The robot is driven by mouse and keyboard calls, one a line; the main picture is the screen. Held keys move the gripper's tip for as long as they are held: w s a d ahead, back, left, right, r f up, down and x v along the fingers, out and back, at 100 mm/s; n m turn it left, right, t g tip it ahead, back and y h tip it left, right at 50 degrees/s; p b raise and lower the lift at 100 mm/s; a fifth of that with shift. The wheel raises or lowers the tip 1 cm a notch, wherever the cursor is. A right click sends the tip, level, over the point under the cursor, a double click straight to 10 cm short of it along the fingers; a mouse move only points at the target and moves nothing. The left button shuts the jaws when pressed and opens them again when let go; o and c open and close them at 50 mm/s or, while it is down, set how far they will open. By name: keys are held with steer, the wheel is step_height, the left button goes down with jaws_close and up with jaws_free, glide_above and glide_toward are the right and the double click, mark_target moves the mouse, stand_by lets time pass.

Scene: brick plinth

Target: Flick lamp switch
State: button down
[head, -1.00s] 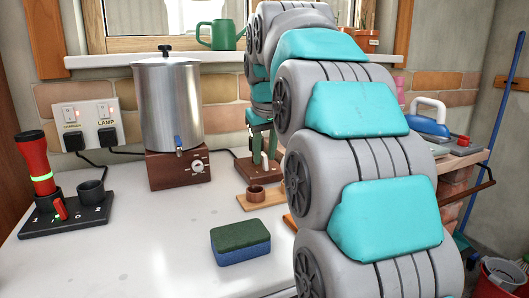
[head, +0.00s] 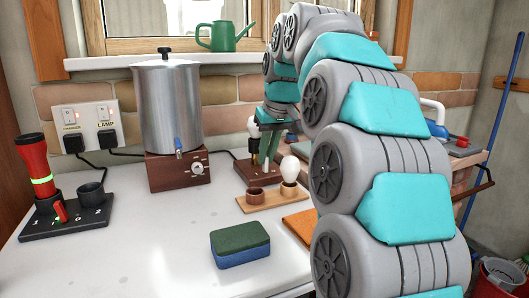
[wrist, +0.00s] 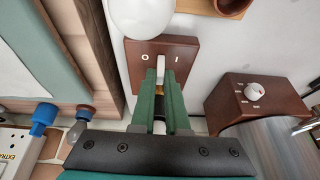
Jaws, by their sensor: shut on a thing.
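The lamp's brown wooden base (head: 246,172) stands on the worktop right of the metal urn, with a pale bulb (head: 252,125) above it. In the wrist view the same base (wrist: 136,52) shows an O mark and an I mark. My gripper (wrist: 161,74) has its green fingers pointing at the spot between these marks. In the head view my gripper (head: 268,150) is low over the base, beside the bulb. A large white bulb (wrist: 140,14) shows near my fingertips in the wrist view.
A wooden holder (head: 262,205) with an empty cup and a white bulb (head: 289,168) lies in front of the base. The urn (head: 168,105) stands on a brown box to the left. A green-blue sponge (head: 240,246) lies in front. The worktop's front left is clear.

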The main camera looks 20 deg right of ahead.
steer(key=shift+d+y, duration=0.25)
steer(key=shift+y, duration=0.25)
steer(key=c, duration=0.9)
jaws_free()
steer(key=shift+v, duration=2.45)
steer(key=s+d, duration=0.1)
steer(key=s, duration=0.2)
steer(key=s+d+b, duration=0.1)
steer(key=s, duration=0.3)
steer(key=s+d+b, duration=0.1)
steer(key=s, duration=0.3)
steer(key=shift+s+d, duration=0.25)
steer(key=shift+d, duration=0.15)
steer(key=shift+s, duration=0.1)
